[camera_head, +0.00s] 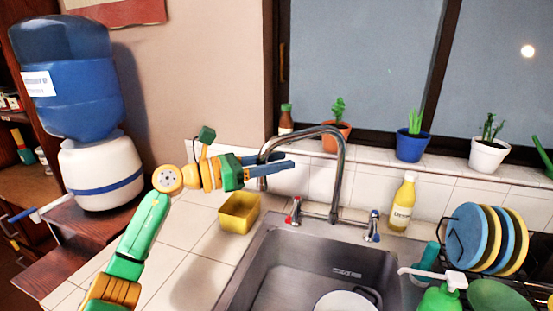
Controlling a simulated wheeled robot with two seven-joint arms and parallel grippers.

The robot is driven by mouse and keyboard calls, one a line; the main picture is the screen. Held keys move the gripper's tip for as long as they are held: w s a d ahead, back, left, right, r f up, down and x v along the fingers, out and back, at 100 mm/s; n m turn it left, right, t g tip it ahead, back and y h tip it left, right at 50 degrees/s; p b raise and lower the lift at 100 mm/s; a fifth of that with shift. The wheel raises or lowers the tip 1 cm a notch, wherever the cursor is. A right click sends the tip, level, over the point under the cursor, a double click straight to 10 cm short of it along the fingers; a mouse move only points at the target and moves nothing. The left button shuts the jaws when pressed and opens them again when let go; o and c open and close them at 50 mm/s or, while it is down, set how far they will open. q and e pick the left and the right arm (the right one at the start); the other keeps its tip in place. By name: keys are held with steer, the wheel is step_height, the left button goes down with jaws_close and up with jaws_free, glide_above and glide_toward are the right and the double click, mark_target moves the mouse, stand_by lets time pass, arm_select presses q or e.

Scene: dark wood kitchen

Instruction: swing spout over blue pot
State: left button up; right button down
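The curved metal spout (341,165) rises behind the sink and arches to the left, with its outlet hanging down at the left side. The blue pot (410,146) holds a green plant and stands on the windowsill, to the right of the spout. My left gripper (287,159) is at the spout's hanging end, its two blue fingers pointing right and slightly apart. The fingers overlap the spout end in the picture; whether they touch it I cannot tell. My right gripper is not in view.
Red and blue tap handles (295,211) flank the spout base. A yellow container (239,213) stands left of the sink (254,262). A yellow bottle (402,203), soap dispenser (440,296) and plate rack are at the right. Terracotta (337,137) and white pots (488,155) line the sill.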

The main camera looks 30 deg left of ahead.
arm_select(q)
jaws_close()
steer(key=shift+r, duration=0.1)
stand_by(1.1)
